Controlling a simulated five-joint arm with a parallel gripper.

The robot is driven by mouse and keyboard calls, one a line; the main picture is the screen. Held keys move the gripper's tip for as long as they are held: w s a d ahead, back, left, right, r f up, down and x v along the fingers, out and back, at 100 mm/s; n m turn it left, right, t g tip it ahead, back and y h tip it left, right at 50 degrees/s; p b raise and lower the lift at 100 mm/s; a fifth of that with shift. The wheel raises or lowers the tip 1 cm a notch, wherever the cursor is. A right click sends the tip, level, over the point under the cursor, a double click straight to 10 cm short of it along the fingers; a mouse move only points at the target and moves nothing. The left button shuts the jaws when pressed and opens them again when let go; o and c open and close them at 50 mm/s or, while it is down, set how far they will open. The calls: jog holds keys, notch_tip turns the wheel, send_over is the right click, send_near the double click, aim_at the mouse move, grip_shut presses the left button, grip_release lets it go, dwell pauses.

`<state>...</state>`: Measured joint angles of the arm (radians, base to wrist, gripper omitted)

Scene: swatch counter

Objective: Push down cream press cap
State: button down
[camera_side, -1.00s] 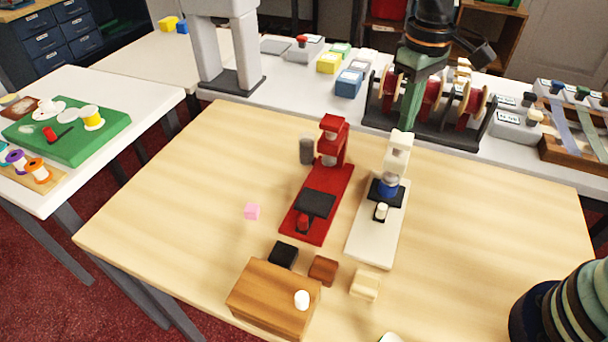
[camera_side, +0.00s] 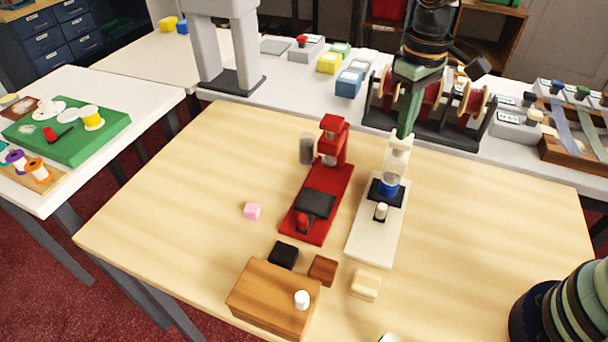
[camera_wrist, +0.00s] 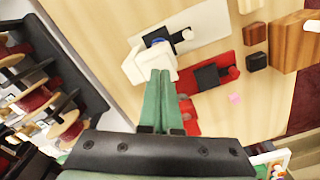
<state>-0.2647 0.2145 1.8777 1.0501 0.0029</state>
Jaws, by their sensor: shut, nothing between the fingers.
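The cream press (camera_side: 366,238) stands on the wooden table, with its cream cap (camera_side: 399,144) at the top of its head. A round blue piece (camera_side: 388,188) sits on the press's black pad under the head. My gripper (camera_side: 404,134) is shut and empty, pointing down with its green fingertips at the cap's top; they look in contact. In the wrist view, my gripper (camera_wrist: 161,76) overlaps the cream head (camera_wrist: 138,65) and hides part of the cap. The blue piece also shows there (camera_wrist: 187,35).
A red press (camera_side: 333,183) stands close to the left, with a grey cylinder (camera_side: 306,149) beside it. Black (camera_side: 283,254), brown (camera_side: 323,268) and cream (camera_side: 366,284) blocks and a wooden box (camera_side: 262,297) lie in front. A pink cube (camera_side: 252,211) lies left.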

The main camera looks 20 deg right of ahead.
jog(key=shift+f, duration=0.6)
dwell(0.3)
jog(key=shift+r, duration=4.1)
jog(key=s+d+r+m+t, duration=0.1)
jog(key=s+d+m+t, duration=0.2)
jog(key=s+d, duration=0.6)
jog(key=d+t, duration=0.1)
jog(key=t, duration=0.1)
jog(key=shift+s+d+t, duration=0.15)
jog(key=shift+t, duration=0.15)
